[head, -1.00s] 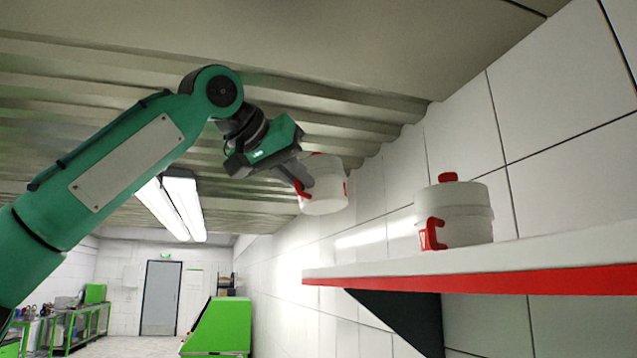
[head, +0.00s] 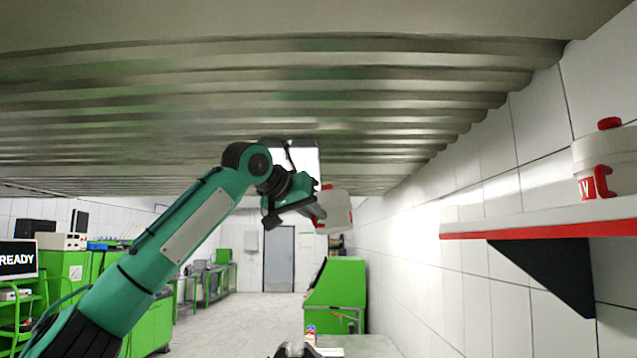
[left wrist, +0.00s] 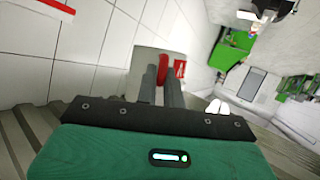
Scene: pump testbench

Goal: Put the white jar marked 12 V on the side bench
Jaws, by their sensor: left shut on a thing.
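My left gripper (head: 318,211) is shut on a white jar (head: 340,210) with red parts and holds it in the air, left of the wall shelf. In the left wrist view the gripper's fingers (left wrist: 164,88) close on the red handle (left wrist: 163,67) of the white jar (left wrist: 145,60). A red label shows beside the handle, but its writing is too small to read. I cannot tell from it whether this is the 12 V jar.
A second white jar (head: 610,152) with a red knob and handle stands on the red-edged wall shelf (head: 540,222). A green cabinet (head: 338,285) stands ahead. A pale bench top (head: 370,346) with small things on it shows at the bottom. Open floor (head: 235,320) lies left of the cabinet.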

